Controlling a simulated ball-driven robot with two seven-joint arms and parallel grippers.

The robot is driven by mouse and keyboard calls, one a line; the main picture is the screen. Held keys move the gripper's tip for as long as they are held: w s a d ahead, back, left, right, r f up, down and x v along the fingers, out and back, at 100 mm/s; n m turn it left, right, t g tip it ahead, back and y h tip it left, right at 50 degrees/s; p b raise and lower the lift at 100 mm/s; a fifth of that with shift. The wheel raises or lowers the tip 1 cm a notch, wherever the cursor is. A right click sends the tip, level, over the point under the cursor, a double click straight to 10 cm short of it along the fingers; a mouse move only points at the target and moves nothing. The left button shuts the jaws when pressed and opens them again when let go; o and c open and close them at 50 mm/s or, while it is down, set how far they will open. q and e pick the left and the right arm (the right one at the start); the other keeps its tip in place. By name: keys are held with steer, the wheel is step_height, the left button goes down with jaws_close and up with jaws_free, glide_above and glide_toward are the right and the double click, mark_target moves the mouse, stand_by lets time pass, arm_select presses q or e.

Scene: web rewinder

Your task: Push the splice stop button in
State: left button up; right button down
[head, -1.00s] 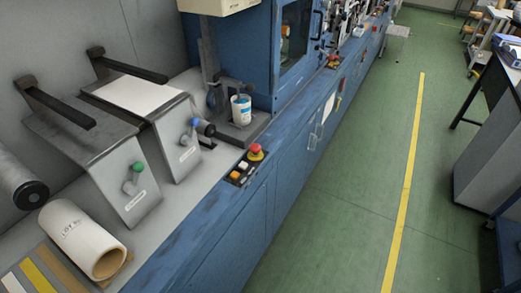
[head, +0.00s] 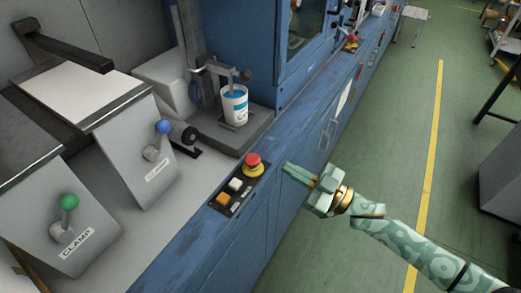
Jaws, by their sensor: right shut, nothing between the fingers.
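A red mushroom-head button (head: 253,160) on a yellow collar stands at the far end of a small black control panel (head: 222,207) on the blue machine's front ledge. I cannot read any label that names it the splice stop. Its red head stands up above the collar. My right gripper (head: 288,168), pale green, comes in from the lower right. Its fingers are shut and empty. Its tips point left toward the red button, a short gap to its right, and appear apart from it. My left gripper is not in view.
The panel also has a white button (head: 235,184) and an orange button (head: 223,198). A cup (head: 234,107) stands behind the panel. Blue (head: 162,127) and green (head: 69,202) clamp knobs are at left. Another red button (head: 352,38) sits farther along. Green floor is open at right.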

mark_target(257, 157)
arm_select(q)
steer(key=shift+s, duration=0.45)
arm_select(e)
steer(key=shift+s+r+y, duration=0.25)
steer(key=shift+r+y, duration=0.05)
